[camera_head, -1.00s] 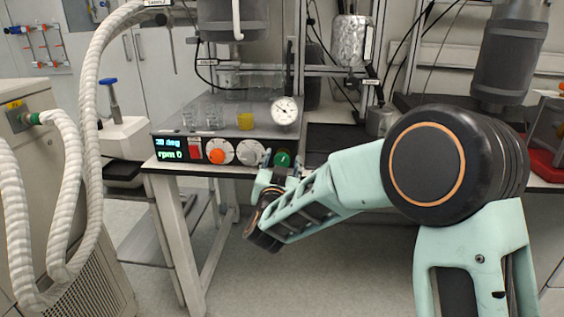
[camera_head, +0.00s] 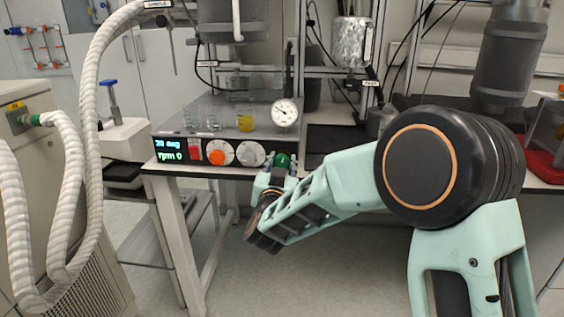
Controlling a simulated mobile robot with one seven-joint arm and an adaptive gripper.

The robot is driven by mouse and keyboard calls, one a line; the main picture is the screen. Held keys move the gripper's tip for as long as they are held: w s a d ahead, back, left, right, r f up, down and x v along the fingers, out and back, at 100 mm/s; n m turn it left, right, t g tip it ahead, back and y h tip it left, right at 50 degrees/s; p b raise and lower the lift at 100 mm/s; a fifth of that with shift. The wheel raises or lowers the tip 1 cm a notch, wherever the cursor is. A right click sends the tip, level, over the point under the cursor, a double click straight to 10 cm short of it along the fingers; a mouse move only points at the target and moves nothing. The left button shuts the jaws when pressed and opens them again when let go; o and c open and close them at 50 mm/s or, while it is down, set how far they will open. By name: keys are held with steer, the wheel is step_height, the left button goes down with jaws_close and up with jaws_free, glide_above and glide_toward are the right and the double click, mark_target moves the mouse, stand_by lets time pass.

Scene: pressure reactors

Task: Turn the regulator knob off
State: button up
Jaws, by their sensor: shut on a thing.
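The control panel (camera_head: 185,149) of the reactor unit has a lit display, a red switch, an orange knob (camera_head: 216,158), a grey knob (camera_head: 250,154) and a green knob (camera_head: 282,160) in a row. My gripper (camera_head: 280,164) is at the green knob, at the right end of the row, with one finger on each side. It is shut on the green knob. The fingers hide the knob's lower part and its dial. Small print on the panel is too small to read.
Glass beakers (camera_head: 212,118), one with yellow liquid, and a round gauge (camera_head: 284,113) stand on top of the unit. Ribbed white hoses (camera_head: 87,150) hang at the left. The floor (camera_head: 300,285) below my arm is clear.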

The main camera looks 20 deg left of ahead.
steer(key=n+p, duration=0.2)
steer(key=n, duration=0.5)
steer(key=shift+a, duration=0.1)
steer(key=n+p, duration=0.3)
steer(key=n, duration=0.3)
steer(key=n+p, duration=0.3)
steer(key=n, duration=0.2)
steer(key=shift+n+p, duration=0.3)
steer(key=shift+p, duration=0.05)
steer(key=shift+f+n+p, duration=0.1)
steer(key=shift+n+p, duration=0.7)
steer(key=shift+n, duration=0.6)
steer(key=o, duration=1.2)
steer(key=shift+f, duration=0.1)
